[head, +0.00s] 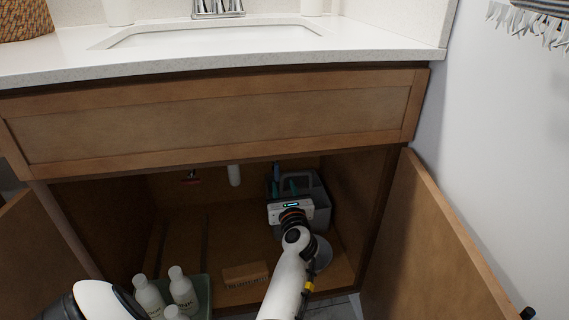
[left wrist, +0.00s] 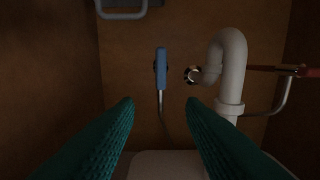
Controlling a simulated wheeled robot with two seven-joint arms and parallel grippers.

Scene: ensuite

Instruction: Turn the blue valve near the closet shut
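The blue valve handle (left wrist: 161,68) shows on the cabinet's back wall in the left wrist view. It is long and narrow, upright in that picture, in line with the thin pipe at its end. In the head view a small blue piece of it (head: 276,168) shows above my gripper. My left gripper (head: 280,183) is inside the open sink cabinet. In the left wrist view its two teal fingers (left wrist: 160,104) are spread apart with nothing between them. The blue handle lies beyond the gap, apart from the fingertips. My right gripper is not in view.
A white drain pipe (left wrist: 232,70) stands right of the blue handle in the wrist view, with a red handle (left wrist: 270,68) beyond. The right door (head: 425,240) is open.

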